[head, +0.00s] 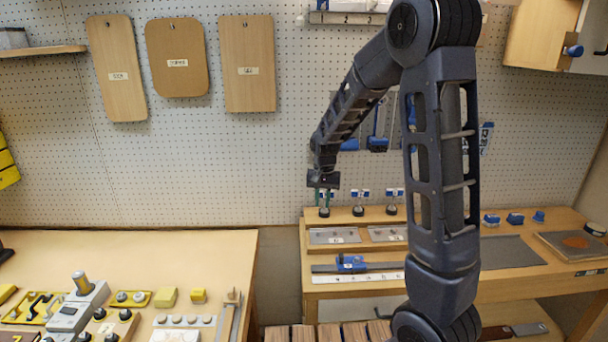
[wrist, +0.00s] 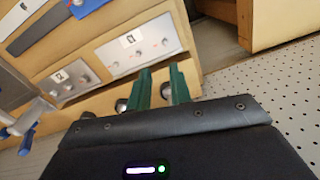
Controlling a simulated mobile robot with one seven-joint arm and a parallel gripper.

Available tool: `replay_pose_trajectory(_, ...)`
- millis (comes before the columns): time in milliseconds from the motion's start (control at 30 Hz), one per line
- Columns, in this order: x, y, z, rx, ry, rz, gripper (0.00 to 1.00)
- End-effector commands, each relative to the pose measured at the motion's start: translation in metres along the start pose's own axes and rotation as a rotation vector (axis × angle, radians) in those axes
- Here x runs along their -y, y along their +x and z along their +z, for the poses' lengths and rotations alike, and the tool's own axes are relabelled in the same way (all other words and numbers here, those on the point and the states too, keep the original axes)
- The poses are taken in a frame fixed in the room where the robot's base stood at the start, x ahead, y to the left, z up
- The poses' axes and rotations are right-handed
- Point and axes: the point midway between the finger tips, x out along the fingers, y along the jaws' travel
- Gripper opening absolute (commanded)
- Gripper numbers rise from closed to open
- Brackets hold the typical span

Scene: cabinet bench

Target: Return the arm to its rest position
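My gripper (head: 324,195) hangs at the end of my arm with its fingers pointing down, over the left end of the raised wooden ledge on the right bench. In the wrist view its two green fingers (wrist: 160,88) stand apart with a gap between them. In the head view a black knob (head: 324,212) stands just under the fingertips. My arm reaches forward and left in a bent pose.
More knobs (head: 358,210) stand in a row with blue tags behind them. A pegboard (head: 270,160) rises behind, with wooden boards (head: 248,63) and blue-handled tools (head: 377,140). A wall cabinet (head: 541,34) is at upper right. The left bench (head: 150,250) holds switches and blocks.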

Motion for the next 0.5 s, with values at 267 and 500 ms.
replay_pose_trajectory(267, -0.051, -0.061, 0.025, -0.055, -0.028, -0.058, 0.21)
replay_pose_trajectory(500, -0.093, -0.103, 0.057, -0.115, -0.062, -0.089, 0.21)
